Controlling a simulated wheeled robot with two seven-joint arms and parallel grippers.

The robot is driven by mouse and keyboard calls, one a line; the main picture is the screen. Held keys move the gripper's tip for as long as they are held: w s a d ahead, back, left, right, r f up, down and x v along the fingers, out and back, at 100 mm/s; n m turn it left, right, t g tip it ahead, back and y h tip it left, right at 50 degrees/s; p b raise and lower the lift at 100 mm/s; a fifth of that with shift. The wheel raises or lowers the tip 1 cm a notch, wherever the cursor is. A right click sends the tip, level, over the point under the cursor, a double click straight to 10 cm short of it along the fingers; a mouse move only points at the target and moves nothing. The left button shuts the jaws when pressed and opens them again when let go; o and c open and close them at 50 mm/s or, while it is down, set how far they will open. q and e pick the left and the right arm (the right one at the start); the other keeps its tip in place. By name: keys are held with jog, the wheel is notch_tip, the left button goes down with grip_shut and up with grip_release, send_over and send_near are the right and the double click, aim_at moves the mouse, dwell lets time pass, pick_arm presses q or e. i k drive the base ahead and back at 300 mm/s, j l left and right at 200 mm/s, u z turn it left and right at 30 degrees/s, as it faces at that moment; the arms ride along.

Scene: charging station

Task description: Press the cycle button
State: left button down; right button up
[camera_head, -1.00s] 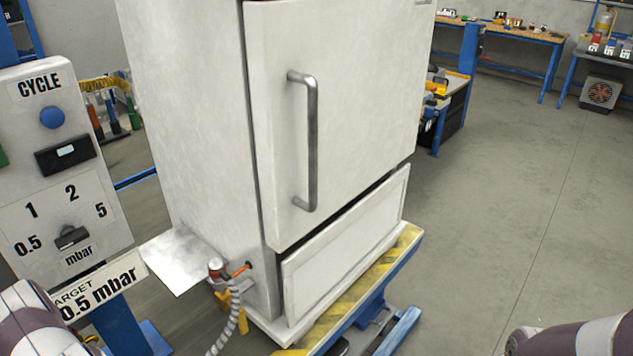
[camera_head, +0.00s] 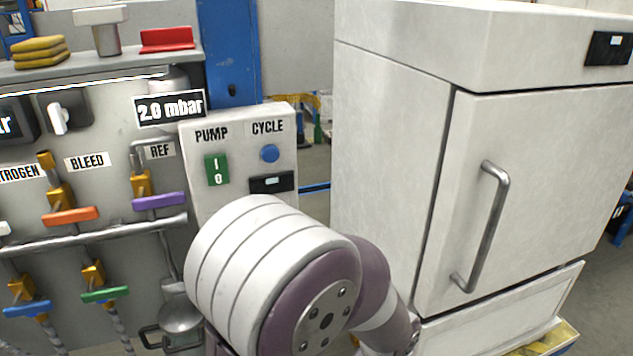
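The blue round cycle button (camera_head: 269,153) sits under the word CYCLE on the upper right of a pale control box (camera_head: 233,120). Nothing covers the button. To its left is a green pump switch (camera_head: 216,169) under the word PUMP, and below it a small dark display (camera_head: 271,183). A thick white and mauve link of my own arm rises in front of the lower part of the box and hides it. Neither of my grippers shows in the view.
A large white cabinet (camera_head: 390,150) with a metal handle (camera_head: 484,225) stands on the right. On the left is a grey panel with an orange valve handle (camera_head: 70,216), a purple one (camera_head: 158,201), pipes and labels. A 2.0 mbar sign (camera_head: 170,108) is beside the box.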

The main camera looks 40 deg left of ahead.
aim_at(270, 153)
jog(key=u, duration=1.95)
